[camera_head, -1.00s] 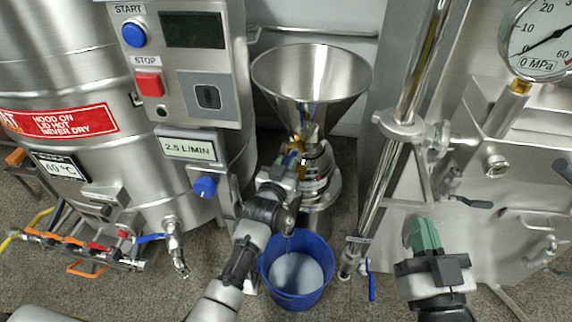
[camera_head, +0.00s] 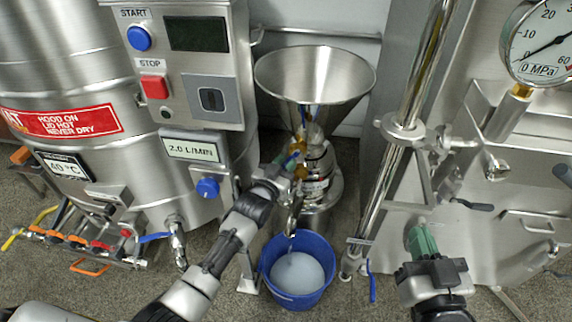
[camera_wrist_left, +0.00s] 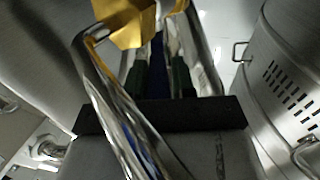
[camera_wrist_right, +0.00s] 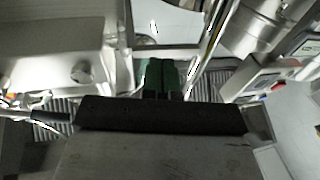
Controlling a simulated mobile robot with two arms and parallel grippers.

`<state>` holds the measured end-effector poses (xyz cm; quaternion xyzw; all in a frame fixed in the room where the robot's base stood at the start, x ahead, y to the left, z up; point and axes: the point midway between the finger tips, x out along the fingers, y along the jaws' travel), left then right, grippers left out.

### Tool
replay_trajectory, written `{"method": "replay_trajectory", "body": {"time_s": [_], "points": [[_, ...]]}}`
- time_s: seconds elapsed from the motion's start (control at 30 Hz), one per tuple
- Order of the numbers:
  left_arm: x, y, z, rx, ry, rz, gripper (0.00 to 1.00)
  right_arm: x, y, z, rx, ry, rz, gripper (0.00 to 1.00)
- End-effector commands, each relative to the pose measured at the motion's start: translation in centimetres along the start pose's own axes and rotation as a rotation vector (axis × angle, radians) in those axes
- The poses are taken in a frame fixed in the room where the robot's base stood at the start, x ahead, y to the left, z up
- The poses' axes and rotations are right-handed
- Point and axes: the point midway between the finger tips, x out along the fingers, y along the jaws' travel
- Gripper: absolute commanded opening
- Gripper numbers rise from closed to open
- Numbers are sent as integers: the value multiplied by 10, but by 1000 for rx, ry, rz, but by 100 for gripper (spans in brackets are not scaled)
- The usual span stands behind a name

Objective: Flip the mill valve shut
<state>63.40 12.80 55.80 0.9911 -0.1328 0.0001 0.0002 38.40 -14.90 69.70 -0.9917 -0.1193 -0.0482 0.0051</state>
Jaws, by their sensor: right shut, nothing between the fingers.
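The colloid mill is a steel body (camera_head: 318,190) under a wide steel funnel (camera_head: 315,75). A small blue lever (camera_head: 291,158) shows at its left side, beside yellow brass parts. My left gripper (camera_head: 284,170) is at this lever, partly hidden by its own wrist. In the left wrist view its two dark green fingers (camera_wrist_left: 160,75) stand apart with something dark blue between them; whether they press on it is unclear. A gold-coloured fitting (camera_wrist_left: 125,22) is just ahead. My right gripper (camera_head: 420,240) is shut and empty, away from the mill; its fingers (camera_wrist_right: 160,78) touch.
A blue bucket (camera_head: 328,265) with pale liquid stands under the mill's spout (camera_head: 294,215). A control panel with a flow display (camera_head: 191,149) reading 2.0 L/MIN and a large tank (camera_head: 60,90) stand left. A slanted steel pipe (camera_head: 385,190) and a gauge machine stand right.

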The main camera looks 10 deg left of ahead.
Motion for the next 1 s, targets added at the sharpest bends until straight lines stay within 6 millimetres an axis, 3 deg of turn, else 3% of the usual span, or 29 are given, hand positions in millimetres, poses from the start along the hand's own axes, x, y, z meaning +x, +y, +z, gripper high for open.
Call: {"method": "replay_trajectory", "body": {"time_s": [0.03,0.13,0.5,0.77,1.0], "points": [[0,-1,-1,1,1,-2,33,0,0,0,0,0,0,0],[0,-1,0,1,1,-1,48,0,0,0,0,1,0,0],[0,0,-2,1,0,0,48,0,0,0,0,-9,0,0],[2,-2,-14,1,0,-1,48,-10,6,28,-5,-251,15,0],[3,-4,-27,1,0,-3,48,-32,12,59,-6,-536,32,0]]}}
